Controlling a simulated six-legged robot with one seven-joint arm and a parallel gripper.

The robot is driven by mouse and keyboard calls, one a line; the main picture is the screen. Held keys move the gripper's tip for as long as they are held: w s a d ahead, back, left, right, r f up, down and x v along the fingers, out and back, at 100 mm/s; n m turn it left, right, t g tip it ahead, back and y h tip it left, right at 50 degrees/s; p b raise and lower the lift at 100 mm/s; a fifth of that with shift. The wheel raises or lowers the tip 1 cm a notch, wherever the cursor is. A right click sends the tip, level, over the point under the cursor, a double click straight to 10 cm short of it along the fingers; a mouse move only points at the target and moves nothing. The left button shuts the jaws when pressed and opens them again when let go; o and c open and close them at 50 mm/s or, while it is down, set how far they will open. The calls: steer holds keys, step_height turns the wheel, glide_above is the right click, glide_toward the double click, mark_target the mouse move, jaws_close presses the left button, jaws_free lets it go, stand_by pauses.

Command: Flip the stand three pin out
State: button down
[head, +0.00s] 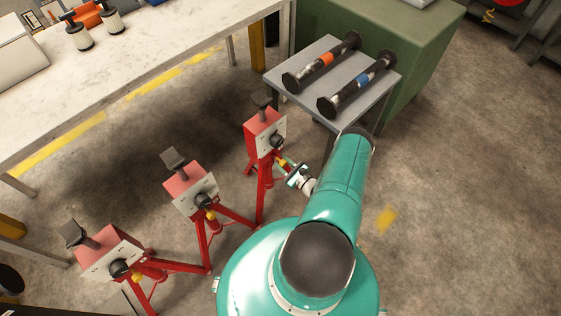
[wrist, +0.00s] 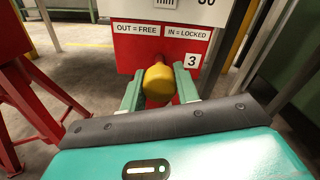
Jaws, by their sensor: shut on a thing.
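Stand three (head: 264,135) is a red stand with a pale front plate, the farthest of a row of three in the head view. In the wrist view its front plate (wrist: 165,52) reads "OUT = FREE", "IN = LOCKED" and "3". Its yellow pin knob (wrist: 159,80) sits below the plate, between the fingers of my gripper (wrist: 160,88). The gripper is shut on the knob. In the head view my gripper (head: 292,170) reaches the stand's front from the lower right. The pin's shaft is hidden behind the knob, so I cannot tell how far out it is.
Two similar red stands (head: 190,188) (head: 112,252) stand to the lower left. A grey table (head: 330,105) with two flanged spools (head: 320,63) (head: 357,84) is behind stand three. A long white bench (head: 150,75) runs at the left. Floor at the right is clear.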

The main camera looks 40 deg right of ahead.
steer(key=c, duration=1)
jaws_free()
steer(key=shift+s, duration=0.35)
steer(key=shift+c, duration=0.2)
steer(key=shift+w, duration=0.1)
steer(key=s, duration=1.4)
steer(key=shift+d, duration=0.2)
steer(key=shift+w, duration=0.15)
